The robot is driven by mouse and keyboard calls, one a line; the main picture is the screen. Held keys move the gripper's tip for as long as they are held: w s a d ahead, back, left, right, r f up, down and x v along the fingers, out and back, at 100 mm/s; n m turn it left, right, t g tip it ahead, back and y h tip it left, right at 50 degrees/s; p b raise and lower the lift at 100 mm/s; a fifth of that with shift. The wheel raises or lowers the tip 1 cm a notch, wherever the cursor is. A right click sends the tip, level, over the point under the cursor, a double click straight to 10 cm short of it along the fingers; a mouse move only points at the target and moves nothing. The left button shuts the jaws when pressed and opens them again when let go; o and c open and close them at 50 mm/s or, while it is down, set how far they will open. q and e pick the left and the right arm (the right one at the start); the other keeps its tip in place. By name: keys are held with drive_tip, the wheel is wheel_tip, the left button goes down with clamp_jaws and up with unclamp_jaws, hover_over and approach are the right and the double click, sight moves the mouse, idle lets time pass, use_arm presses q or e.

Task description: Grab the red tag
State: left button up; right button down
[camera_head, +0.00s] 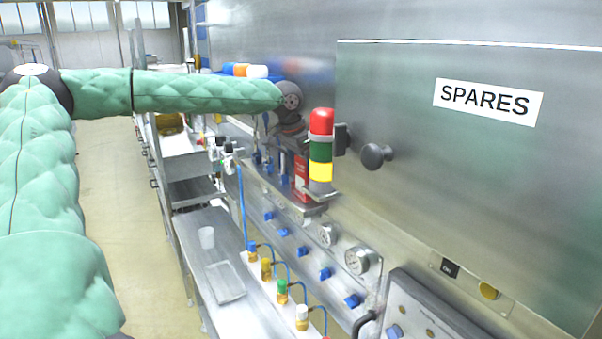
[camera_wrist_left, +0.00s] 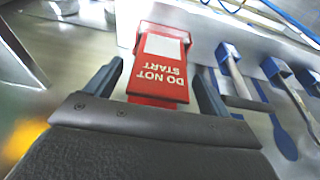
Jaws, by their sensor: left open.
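The red tag (camera_wrist_left: 162,65) has a white label and the words "DO NOT START", which appear upside down in the left wrist view. It also shows in the head view as a red piece (camera_head: 301,176) beside the signal light. My left gripper (camera_wrist_left: 158,88) is open, with one dark finger on each side of the tag's lower part. I cannot tell whether either finger touches it. In the head view my left gripper (camera_head: 300,150) is partly hidden behind the signal light. My right gripper is not in view.
The red, green and yellow signal light (camera_head: 320,150) stands close to my left wrist. A black knob (camera_head: 376,156) sticks out from the steel cabinet at the right. Blue-handled tools (camera_wrist_left: 229,60) hang beside the tag.

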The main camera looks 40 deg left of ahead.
use_arm(q)
drive_tip(key=shift+c, duration=0.2)
drive_tip(key=c, duration=1)
